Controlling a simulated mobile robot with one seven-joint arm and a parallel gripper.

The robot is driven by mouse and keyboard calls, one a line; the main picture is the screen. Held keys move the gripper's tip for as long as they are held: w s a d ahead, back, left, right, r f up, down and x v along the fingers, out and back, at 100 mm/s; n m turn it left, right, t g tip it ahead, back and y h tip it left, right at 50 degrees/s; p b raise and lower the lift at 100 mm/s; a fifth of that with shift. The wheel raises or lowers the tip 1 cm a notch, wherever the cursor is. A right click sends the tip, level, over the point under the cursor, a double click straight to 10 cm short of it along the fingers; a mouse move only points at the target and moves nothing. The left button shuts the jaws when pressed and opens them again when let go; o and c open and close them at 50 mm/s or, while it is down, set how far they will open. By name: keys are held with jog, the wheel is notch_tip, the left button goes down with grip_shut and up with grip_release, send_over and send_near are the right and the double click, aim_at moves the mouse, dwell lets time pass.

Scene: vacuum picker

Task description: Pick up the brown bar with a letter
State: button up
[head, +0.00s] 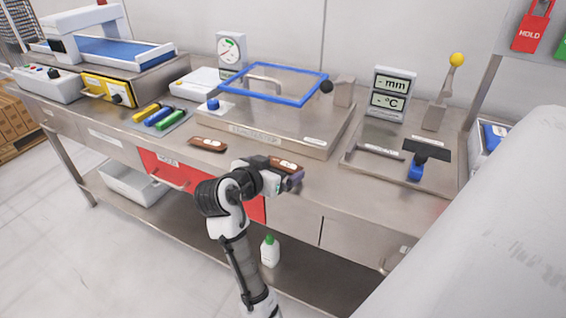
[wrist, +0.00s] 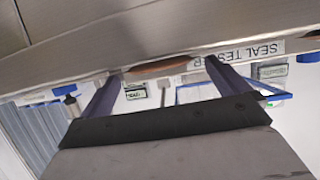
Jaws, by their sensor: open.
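Two brown bars with small white marks lie on the steel counter. One brown bar (head: 207,144) is left of centre in the head view. The other brown bar (head: 286,163) is just behind my gripper (head: 292,182), which partly covers it. The marks are too small to read, so I cannot tell which bar has a letter. In the wrist view, a plain brown underside or edge of a bar (wrist: 160,66) shows between my two open fingers, beyond their tips. My gripper is open and empty, at the counter's front edge.
A seal tester (head: 290,135) with a blue frame (head: 272,83) stands behind the bars. Coloured cylinders (head: 160,116) lie to the left. A tray (head: 400,168) with a black-and-blue tool is at right. Drawers front the counter below my gripper.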

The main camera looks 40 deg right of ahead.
jog(key=shift+w+d+f, duration=0.1)
jog(key=shift+d+f, duration=0.1)
jog(key=shift+d, duration=0.1)
jog(key=shift+c, duration=0.3)
jog(key=c, duration=0.6)
jog(key=shift+r, duration=0.15)
notch_tip(320, 180, up, 20)
